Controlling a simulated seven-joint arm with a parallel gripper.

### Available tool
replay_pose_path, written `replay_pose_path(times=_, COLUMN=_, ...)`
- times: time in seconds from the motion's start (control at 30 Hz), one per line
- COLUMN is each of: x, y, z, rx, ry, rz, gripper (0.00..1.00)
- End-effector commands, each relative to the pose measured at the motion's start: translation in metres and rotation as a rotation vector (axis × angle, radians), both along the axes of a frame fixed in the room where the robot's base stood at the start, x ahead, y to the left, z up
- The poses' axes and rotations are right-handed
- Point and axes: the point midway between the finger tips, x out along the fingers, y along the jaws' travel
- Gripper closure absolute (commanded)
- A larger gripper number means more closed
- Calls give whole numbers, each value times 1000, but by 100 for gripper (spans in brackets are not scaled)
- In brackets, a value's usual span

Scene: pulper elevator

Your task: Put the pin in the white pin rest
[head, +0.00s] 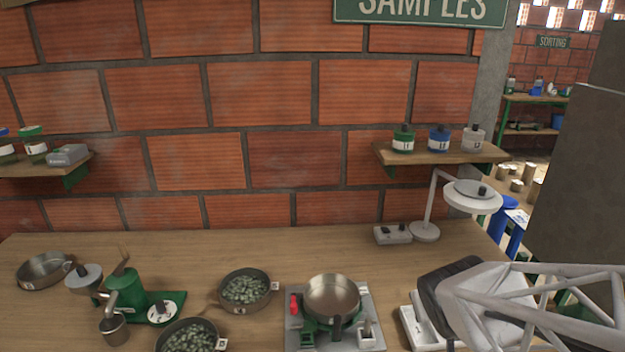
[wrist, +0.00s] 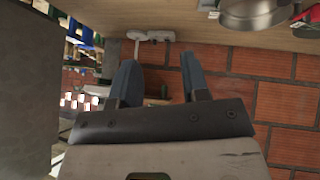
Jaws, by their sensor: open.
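A small upright red piece (head: 295,303), which looks like the pin, stands at the left of a grey base plate (head: 373,343) on the table. A small white block (head: 366,331), probably the white pin rest, sits at the right of the same plate. A steel pan (head: 332,296) stands between them on a green support; it also shows at the top of the wrist view (wrist: 250,13). My gripper (wrist: 158,60) is open, with nothing between its blue-grey fingers. It is right of the plate and apart from it; my arm hides the fingers in the head view.
Pans of green beans (head: 245,290) and a green hand pulper (head: 124,289) stand to the left. A white lamp (head: 424,232) and a grey box (head: 393,235) stand at the back right, under a shelf (head: 440,153) with jars. The back middle of the table is clear.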

Motion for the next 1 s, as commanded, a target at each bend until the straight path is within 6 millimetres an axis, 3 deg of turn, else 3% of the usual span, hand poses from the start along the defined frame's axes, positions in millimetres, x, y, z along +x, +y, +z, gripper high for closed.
replay_pose_path(times=0.3, x=-54, y=42, z=52, rx=114, ry=233, rz=-71, gripper=58)
replay_pose_path(times=0.53, x=-91, y=72, z=77, rx=202, ry=370, rz=-58, gripper=58)
replay_pose_path(times=0.7, x=-103, y=81, z=85, rx=228, ry=411, rz=-48, gripper=58)
replay_pose_path(times=1.0, x=-104, y=82, z=86, rx=231, ry=415, rz=-47, gripper=58)
